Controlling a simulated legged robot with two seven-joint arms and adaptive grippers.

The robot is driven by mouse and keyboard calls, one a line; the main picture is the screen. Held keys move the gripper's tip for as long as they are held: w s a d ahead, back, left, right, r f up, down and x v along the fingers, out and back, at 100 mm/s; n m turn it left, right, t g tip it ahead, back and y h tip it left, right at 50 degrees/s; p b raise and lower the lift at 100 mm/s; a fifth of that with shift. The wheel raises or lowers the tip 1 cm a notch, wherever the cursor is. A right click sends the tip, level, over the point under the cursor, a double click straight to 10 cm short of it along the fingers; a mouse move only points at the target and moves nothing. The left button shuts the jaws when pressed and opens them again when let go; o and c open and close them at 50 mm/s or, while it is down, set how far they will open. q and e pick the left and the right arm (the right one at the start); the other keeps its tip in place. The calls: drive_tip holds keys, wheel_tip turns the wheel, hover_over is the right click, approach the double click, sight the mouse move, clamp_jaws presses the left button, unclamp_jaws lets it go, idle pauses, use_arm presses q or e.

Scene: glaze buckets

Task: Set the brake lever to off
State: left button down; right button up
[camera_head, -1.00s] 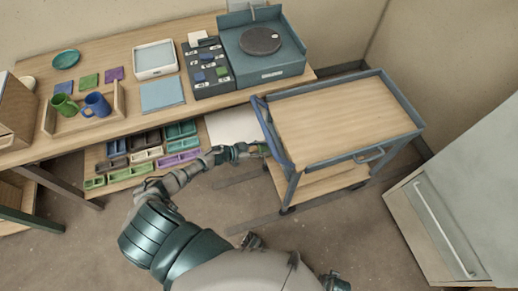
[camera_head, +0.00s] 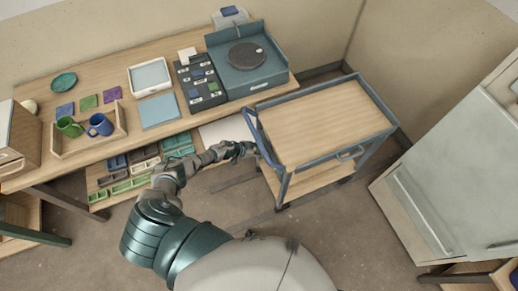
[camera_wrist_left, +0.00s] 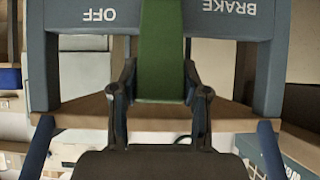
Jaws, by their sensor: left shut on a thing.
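The brake lever (camera_wrist_left: 160,45) is a green bar in the middle of the left wrist view. It stands between the upside-down OFF label (camera_wrist_left: 99,15) on the left and the BRAKE label (camera_wrist_left: 230,8) on the right, on a blue-grey panel. My left gripper (camera_wrist_left: 159,85) is shut on the lever, one finger at each side. In the head view my left gripper (camera_head: 250,150) is at the left end of the cart (camera_head: 372,132), below its blue handle (camera_head: 263,137); the lever is hidden there. My right gripper is out of view.
The workbench (camera_head: 110,75) with a turntable (camera_head: 247,55), a tray with mugs (camera_head: 100,124) and tiles runs along the back wall. Small bins (camera_head: 177,141) sit on a lower shelf. A pale cabinet (camera_head: 440,150) stands at right. Bare floor lies in front of the cart.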

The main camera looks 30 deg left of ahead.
use_arm(q)
drive_tip(key=shift+w+d+r+g+y+p, duration=0.35)
drive_tip(key=shift+w+r+g+y+p, duration=0.25)
drive_tip(key=shift+p, duration=1.1)
drive_tip(key=shift+w+d+f+p, duration=0.1)
drive_tip(key=shift+w+f+p, duration=0.15)
drive_tip(key=shift+p, duration=0.15)
drive_tip(key=shift+f, duration=0.1)
drive_tip(key=c, duration=0.6)
unclamp_jaws()
drive_tip(key=shift+s, duration=0.1)
drive_tip(key=shift+o, duration=0.2)
